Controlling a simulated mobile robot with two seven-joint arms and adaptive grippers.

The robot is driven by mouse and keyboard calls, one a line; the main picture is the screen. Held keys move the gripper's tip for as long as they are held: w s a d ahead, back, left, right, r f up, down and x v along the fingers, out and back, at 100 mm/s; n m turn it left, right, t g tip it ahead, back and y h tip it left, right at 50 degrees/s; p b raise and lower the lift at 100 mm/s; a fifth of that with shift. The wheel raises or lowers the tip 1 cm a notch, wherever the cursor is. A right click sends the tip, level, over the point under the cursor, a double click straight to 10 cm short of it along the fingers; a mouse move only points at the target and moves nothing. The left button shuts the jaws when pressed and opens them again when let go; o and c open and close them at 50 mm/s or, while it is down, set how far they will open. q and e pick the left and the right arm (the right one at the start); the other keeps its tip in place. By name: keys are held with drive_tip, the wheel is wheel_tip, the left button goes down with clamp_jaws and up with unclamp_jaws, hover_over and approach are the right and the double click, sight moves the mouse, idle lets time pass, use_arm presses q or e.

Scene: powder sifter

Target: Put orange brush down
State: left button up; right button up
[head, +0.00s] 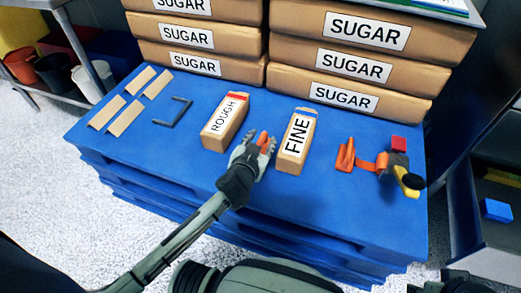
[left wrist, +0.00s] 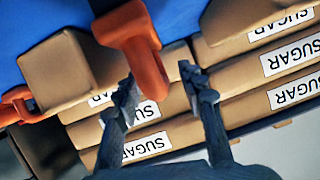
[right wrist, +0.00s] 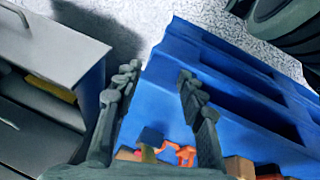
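The orange brush (head: 263,139) is at the fingertips of my left gripper (head: 257,142), by the ROUGH bag's (head: 224,121) lower right, near the pallet's front. In the left wrist view the orange brush (left wrist: 139,50) reaches between the fingertips. The fingers are apart, with a visible gap between the brush and the right-hand finger. I cannot tell whether the brush touches the pallet. My right gripper (right wrist: 158,78) is open and empty in the right wrist view, over the floor and the pallet's edge.
The blue pallet (head: 330,215) also holds the FINE bag (head: 296,141), an orange item (head: 346,155), a tape dispenser (head: 398,162), wooden strips (head: 125,118) and a dark bracket (head: 173,111). Stacked sugar bags (head: 360,68) line the back. Its front right is clear.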

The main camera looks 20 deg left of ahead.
use_arm(q)
clamp_jaws()
idle(0.3)
